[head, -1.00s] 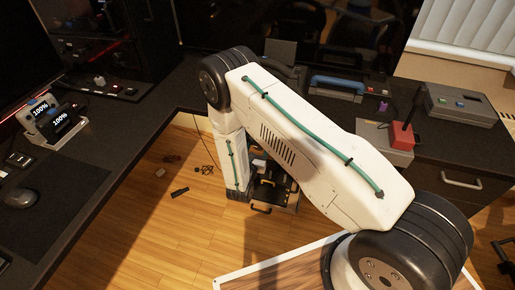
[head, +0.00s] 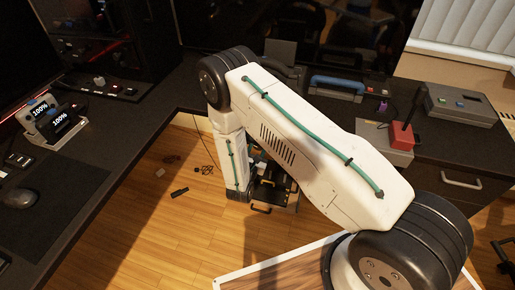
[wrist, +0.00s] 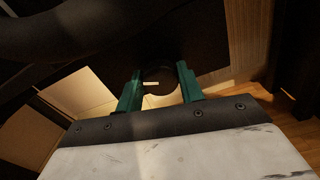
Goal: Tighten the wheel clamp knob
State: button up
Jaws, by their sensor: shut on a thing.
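My gripper (wrist: 159,82) shows in the wrist view with its two green fingers on either side of a dark round knob (wrist: 160,73). The fingers are shut on the knob. A small pale mark shows on the knob's face. A dark curved shape (wrist: 60,30), perhaps part of the wheel, crosses the upper left of the wrist view. In the head view my own arm hides the gripper and the knob, and the wheel cannot be made out.
A dark desk (head: 90,225) runs along the left and back. On it are a mouse (head: 18,198), a blue-handled case (head: 337,86), a joystick with a red base (head: 402,134) and a grey box (head: 459,106). Open wooden floor (head: 165,235) lies below.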

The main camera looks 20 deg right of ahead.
jog(key=m, duration=1.2)
jog(key=shift+s+d+f+m, duration=0.1)
jog(key=shift+m, duration=0.2)
dwell(0.4)
jog(key=o, duration=1)
jog(key=v, duration=0.7)
jog(key=shift+s, duration=0.3)
